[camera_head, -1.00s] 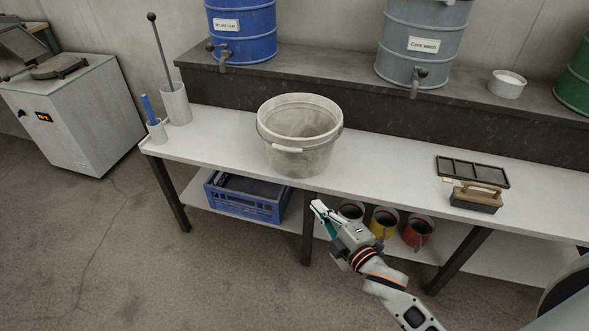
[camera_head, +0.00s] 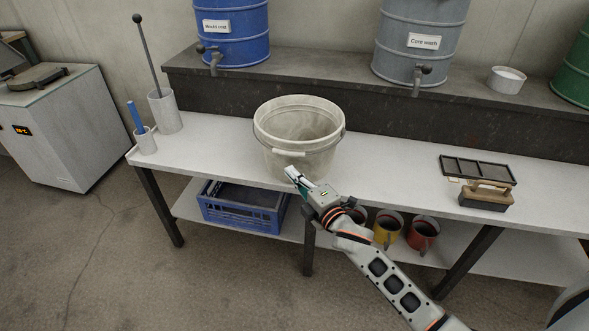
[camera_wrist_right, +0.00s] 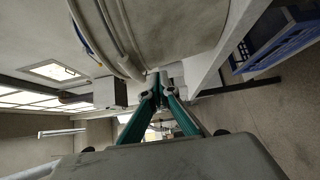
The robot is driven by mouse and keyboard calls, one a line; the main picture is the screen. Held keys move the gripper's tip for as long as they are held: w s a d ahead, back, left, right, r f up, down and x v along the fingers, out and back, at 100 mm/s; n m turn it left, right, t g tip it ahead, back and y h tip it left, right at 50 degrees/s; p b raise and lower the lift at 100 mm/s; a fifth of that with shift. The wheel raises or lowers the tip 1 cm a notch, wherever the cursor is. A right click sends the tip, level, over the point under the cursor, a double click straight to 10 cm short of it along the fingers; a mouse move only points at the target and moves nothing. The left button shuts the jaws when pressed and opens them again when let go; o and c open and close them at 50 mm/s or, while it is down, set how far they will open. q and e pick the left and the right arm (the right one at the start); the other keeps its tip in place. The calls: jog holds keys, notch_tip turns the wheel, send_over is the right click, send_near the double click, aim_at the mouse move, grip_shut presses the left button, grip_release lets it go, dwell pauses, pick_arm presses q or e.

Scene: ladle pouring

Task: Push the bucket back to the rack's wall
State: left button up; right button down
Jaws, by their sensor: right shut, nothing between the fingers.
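The bucket (camera_head: 300,163) is pale grey with a wire handle and a white grip. It stands upright on the white table (camera_head: 230,143), a little in front of the dark raised rack (camera_head: 390,121) behind it. My right gripper (camera_head: 291,172) is shut and empty, with its tips at the lower front of the bucket. In the right wrist view the shut tips (camera_wrist_right: 157,80) are close below the bucket's side (camera_wrist_right: 165,30); I cannot tell whether they touch it. My left gripper is not in view.
A blue drum (camera_head: 232,35) and a grey drum (camera_head: 418,45) with taps stand on the rack. Cups with tools (camera_head: 165,112) stand at the table's left end. A black tray (camera_head: 478,170) and a brush (camera_head: 486,196) lie to the right. A blue crate (camera_head: 240,215) sits below.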

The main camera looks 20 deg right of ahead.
aim_at(302, 151)
jog(key=shift+w+d, duration=0.75)
jog(key=shift+w, duration=0.2)
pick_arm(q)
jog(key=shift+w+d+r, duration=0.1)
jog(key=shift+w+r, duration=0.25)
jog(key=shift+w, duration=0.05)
pick_arm(e)
jog(key=shift+w, duration=0.1)
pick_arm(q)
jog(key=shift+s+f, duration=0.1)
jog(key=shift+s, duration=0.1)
pick_arm(e)
jog(key=shift+d, duration=0.1)
pick_arm(q)
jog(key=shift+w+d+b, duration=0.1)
jog(key=shift+b, duration=0.25)
pick_arm(e)
jog(key=w+d, duration=0.1)
jog(key=w, duration=0.1)
jog(key=w+d, duration=0.3)
jog(key=w, duration=0.2)
jog(key=shift+d, duration=0.35)
jog(key=shift+s+a, duration=0.1)
jog(key=shift+s, duration=0.1)
